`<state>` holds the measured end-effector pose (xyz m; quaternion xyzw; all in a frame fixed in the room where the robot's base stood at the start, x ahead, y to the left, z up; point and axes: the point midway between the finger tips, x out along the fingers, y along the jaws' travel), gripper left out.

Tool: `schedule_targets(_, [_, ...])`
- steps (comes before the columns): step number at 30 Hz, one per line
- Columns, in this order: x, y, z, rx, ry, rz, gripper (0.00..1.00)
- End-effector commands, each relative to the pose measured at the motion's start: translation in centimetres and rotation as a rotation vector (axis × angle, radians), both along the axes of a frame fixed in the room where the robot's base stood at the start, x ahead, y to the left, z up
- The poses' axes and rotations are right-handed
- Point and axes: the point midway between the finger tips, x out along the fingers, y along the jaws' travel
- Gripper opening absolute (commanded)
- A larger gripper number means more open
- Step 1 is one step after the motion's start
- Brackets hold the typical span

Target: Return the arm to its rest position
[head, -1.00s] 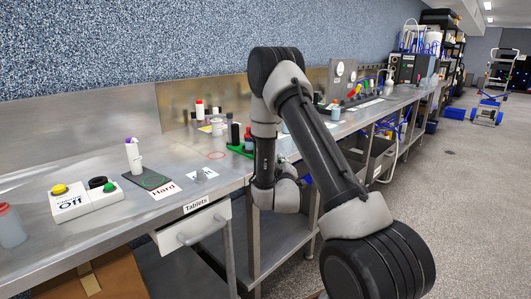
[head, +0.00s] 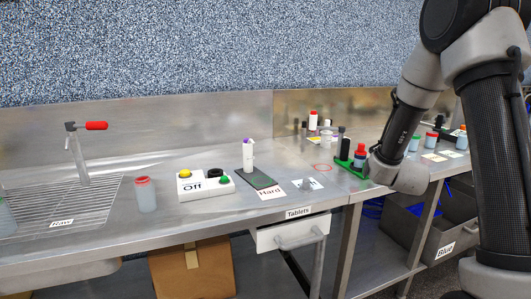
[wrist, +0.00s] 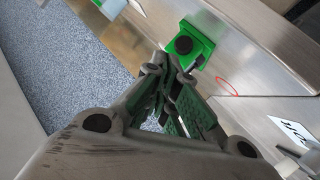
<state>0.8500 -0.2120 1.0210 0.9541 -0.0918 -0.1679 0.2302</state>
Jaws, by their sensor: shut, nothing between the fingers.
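My arm (head: 495,140) fills the right side of the head view, bent at a high elbow, with its wrist end hanging low over the bench's front edge. My gripper (wrist: 168,72) shows in the wrist view with its green-padded fingers shut and nothing between them. Its tips point toward a green holder (wrist: 198,45) with a dark round top, and a gap to it cannot be judged. In the head view the gripper fingers are hidden or hard to make out. The green holder (head: 345,162) stands just left of my wrist there.
The steel bench (head: 110,235) carries a button box (head: 190,187), a red-capped bottle (head: 146,195), a white bottle (head: 248,155) on a dark mat, and a sink tap (head: 78,150). A Tablets drawer (head: 290,235) juts from the front. Several bottles stand right of my wrist.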

Motion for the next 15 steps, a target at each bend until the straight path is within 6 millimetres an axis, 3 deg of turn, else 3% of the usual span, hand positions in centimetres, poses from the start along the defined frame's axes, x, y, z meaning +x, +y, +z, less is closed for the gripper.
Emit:
schedule_targets(1, [-0.9, 0.9, 2.0, 0.057, 0.027, 0.021, 0.0])
schedule_targets(5, [-4.9, 3.3, 5.0, 0.205, 0.161, 0.068, 0.0])
schedule_targets(8, [-9.2, 4.9, 6.9, 0.296, 0.271, 0.087, 0.0])
schedule_targets(11, [-14.4, 6.1, 8.5, 0.367, 0.387, 0.089, 0.0])
schedule_targets(15, [-22.9, 7.0, 9.8, 0.441, 0.553, 0.053, 0.0])
